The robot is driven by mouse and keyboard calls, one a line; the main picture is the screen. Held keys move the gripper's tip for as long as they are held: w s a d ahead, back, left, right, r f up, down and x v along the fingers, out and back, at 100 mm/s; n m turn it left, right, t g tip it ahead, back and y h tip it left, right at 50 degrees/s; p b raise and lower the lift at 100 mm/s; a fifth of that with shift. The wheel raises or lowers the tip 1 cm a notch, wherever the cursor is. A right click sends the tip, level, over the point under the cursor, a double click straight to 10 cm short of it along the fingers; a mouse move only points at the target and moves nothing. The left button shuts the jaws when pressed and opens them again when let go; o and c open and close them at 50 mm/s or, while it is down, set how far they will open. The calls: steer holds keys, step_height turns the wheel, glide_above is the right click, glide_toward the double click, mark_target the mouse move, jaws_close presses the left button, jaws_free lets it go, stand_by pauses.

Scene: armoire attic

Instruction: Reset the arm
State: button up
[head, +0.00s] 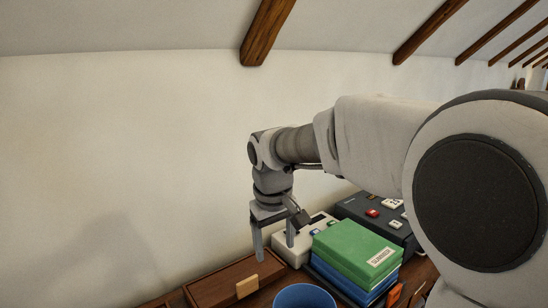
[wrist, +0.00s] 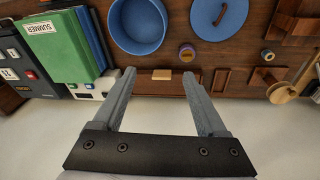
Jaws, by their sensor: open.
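My gripper (head: 275,248) points down near the pale wall in the head view, with its two fingers apart and nothing between them. In the wrist view my gripper (wrist: 160,76) is also open and empty, its fingertips pointing toward the wooden surface. A small light wood block (wrist: 161,75) shows between the fingertips there, seemingly beyond them. In the head view this block (head: 247,287) is at the front of a wooden box or drawer (head: 215,283), below my gripper. My arm is bent and reaches in from the right.
A green book (head: 352,245) lies on blue ones, beside a dark device with buttons (head: 350,208) and a white device (head: 282,252). A blue pot (head: 303,296) stands in front. The wrist view shows a blue lid (wrist: 205,14) and small wooden items. The wall (head: 120,150) is close behind.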

steer(key=s+d+r+m+t, duration=0.1)
steer(key=s+d+m, duration=0.1)
steer(key=s+d, duration=0.5)
steer(key=s+d+r+m+t, duration=0.2)
steer(key=s+d, duration=0.5)
steer(key=s, duration=0.8)
steer(key=shift+m+p, duration=0.4)
steer(key=shift+m, duration=0.4)
